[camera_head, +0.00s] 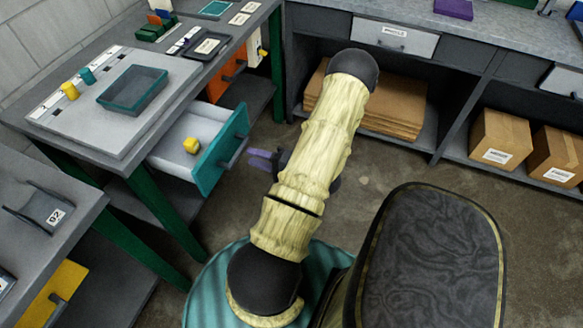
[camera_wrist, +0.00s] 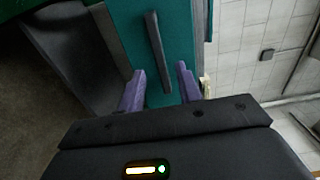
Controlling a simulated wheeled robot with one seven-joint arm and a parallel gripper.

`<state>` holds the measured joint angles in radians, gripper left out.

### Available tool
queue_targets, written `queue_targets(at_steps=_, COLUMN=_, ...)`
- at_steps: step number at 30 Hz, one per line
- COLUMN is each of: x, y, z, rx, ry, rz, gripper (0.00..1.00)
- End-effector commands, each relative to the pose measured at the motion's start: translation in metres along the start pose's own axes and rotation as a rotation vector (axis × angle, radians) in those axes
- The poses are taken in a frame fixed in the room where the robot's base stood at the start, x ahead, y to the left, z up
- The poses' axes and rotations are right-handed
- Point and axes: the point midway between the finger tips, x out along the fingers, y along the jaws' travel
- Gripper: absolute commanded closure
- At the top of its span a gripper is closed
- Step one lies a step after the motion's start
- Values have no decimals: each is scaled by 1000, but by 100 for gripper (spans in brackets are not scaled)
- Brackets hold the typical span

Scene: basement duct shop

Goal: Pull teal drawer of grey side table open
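In the wrist view the handle (camera_wrist: 155,45) crosses the teal front (camera_wrist: 125,25) ahead of my gripper. My gripper (camera_head: 258,158) is just right of the handle in the head view. Its purple fingers (camera_wrist: 160,72) are spread, with the handle's near end between them in the picture. I cannot tell whether they touch it.
An orange drawer (camera_head: 232,80) is beyond the teal one. A workbench (camera_head: 450,30) with cardboard boxes (camera_head: 500,138) below stands at the back right. Floor right of the drawer is clear.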

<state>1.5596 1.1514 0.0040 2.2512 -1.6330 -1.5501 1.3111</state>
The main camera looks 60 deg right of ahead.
Motion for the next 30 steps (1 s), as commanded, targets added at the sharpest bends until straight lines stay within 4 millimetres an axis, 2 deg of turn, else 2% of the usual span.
queue_targets(at_steps=3, x=-25, y=0, z=-1, rx=-1, ry=3, rz=2, gripper=65)
queue_targets(at_steps=15, x=-100, y=1, z=0, rx=-1, ry=1, rz=2, gripper=65)
queue_targets(at_steps=21, x=-114, y=0, z=0, rx=0, ry=-1, rz=1, gripper=65)
queue_targets(at_steps=30, x=-114, y=0, z=0, rx=0, ry=-2, rz=1, gripper=65)
